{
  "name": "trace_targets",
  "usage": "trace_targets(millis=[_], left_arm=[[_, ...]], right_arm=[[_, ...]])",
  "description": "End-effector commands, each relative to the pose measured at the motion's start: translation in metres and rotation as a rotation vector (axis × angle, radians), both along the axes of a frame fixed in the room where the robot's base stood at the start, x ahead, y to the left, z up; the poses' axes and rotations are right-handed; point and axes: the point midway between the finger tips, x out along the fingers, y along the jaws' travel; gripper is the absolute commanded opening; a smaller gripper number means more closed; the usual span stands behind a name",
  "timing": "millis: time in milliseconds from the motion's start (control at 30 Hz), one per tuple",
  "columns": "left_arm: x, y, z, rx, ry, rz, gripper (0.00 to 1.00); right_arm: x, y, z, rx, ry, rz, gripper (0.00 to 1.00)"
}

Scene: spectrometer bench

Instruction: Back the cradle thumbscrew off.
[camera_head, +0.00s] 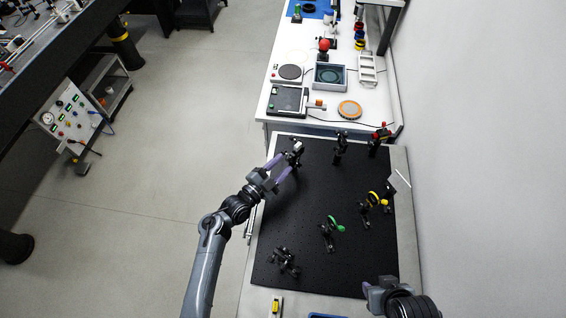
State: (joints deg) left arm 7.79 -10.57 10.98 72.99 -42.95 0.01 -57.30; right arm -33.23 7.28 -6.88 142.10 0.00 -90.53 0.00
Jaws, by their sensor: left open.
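My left gripper (286,162) is open over the far left part of the black breadboard (300,215). Its two purple fingers point toward a small dark post-mounted holder (295,147), with the tips close to it. Whether they touch it is too small to tell. The thumbscrew cannot be made out, and I cannot tell for sure which mount is the cradle. Another low black mount (285,262) stands at the near left of the board. My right gripper (368,288) is at the lower right near the board's edge, with its jaw gap unclear.
A green-ringed mount (334,224) and a yellow-ringed mount (373,199) stand on the board's right half. Dark mounts (341,146) stand at its far edge. A white bench (290,75) with instruments lies beyond. The board's middle is clear.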

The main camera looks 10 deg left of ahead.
Motion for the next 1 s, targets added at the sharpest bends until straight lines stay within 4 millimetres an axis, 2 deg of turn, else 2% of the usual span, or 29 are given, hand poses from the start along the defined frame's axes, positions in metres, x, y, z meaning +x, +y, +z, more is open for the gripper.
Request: trace_targets(millis=[167, 467, 500, 567, 767, 1000], left_arm=[[0.0094, -0.0068, 0.0004, 0.000, 0.000, 0.000, 0.43], [0.0108, -0.0078, 0.0001, 0.000, 0.000, 0.000, 0.43], [0.0108, -0.0078, 0.0001, 0.000, 0.000, 0.000, 0.41], [0.0107, -0.0078, 0.0001, 0.000, 0.000, 0.000, 0.32], [0.0106, -0.0076, 0.0000, 0.000, 0.000, 0.000, 0.02], [0.0106, -0.0076, 0.0000, -0.003, 0.002, 0.000, 0.00]], right_arm=[[-0.0002, -0.0004, 0.0007, -0.001, 0.001, 0.001, 0.43], [-0.0002, 0.0007, 0.0008, 0.004, 0.001, -0.003, 0.43], [-0.0001, 0.0010, 0.0008, 0.004, 0.001, -0.004, 0.43], [-0.0001, 0.0014, 0.0009, 0.007, 0.001, -0.004, 0.43], [-0.0001, 0.0024, 0.0009, 0.011, 0.001, -0.007, 0.43], [-0.0001, 0.0025, 0.0012, 0.011, 0.001, -0.007, 0.43]])
